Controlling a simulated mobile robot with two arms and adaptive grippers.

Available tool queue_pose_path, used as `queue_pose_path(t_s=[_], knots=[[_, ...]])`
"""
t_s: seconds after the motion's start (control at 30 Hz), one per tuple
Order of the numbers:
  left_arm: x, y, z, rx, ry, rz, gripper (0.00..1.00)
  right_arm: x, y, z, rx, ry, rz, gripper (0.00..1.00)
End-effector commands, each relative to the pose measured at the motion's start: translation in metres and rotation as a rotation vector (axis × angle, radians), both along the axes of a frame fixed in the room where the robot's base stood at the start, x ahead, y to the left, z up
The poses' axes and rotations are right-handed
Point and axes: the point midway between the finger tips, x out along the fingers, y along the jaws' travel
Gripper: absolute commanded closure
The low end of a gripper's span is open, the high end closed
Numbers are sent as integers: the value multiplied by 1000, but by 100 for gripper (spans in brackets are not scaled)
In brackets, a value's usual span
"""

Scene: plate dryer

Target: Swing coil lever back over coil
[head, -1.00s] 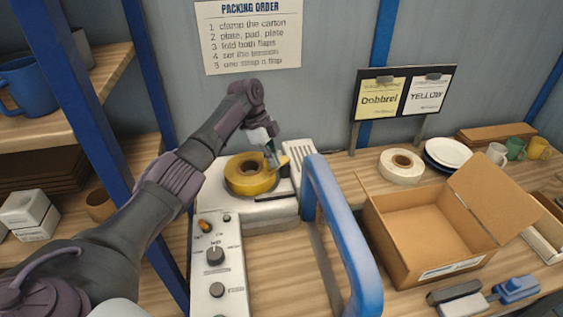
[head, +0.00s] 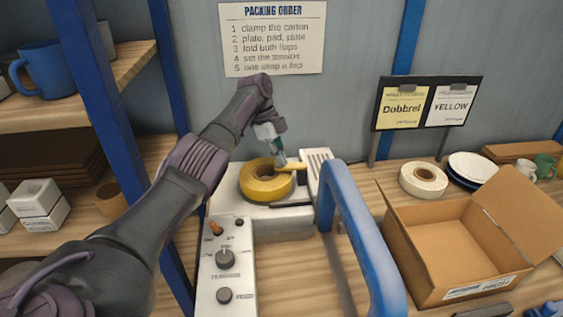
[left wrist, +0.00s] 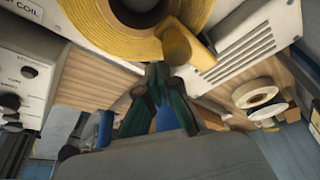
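The yellow coil (head: 265,192) lies flat on the white machine at the back of the bench. The coil lever, a short yellow bar (head: 294,166), is at the coil's right edge; its rounded end (left wrist: 178,45) shows beside the coil (left wrist: 85,34) in the left wrist view. My left gripper (head: 281,160) points down at the lever. Its dark green fingertips (left wrist: 157,70) are together, close to the lever's end, with nothing visible between them. I cannot tell whether they touch the lever. My right gripper is out of view.
A blue arch (head: 362,240) stands right of the machine, close to my left arm's working area. A control panel (head: 226,270) with knobs is in front. An open carton (head: 440,255), a white tape roll (head: 423,180) and plates (head: 470,168) are to the right.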

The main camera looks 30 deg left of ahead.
Motion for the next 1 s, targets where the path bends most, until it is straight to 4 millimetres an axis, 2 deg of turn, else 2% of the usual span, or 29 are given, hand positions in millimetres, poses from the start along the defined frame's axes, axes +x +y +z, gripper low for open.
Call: queue_pose_path(t_s=[0.03, 0.57, 1.0], knots=[[3, 5, 3, 8, -16, 8, 100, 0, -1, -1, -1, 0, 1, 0], [4, 8, 9, 12, -21, 11, 100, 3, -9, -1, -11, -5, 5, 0], [-3, 21, 67, 6, -12, 4, 100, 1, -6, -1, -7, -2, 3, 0]])
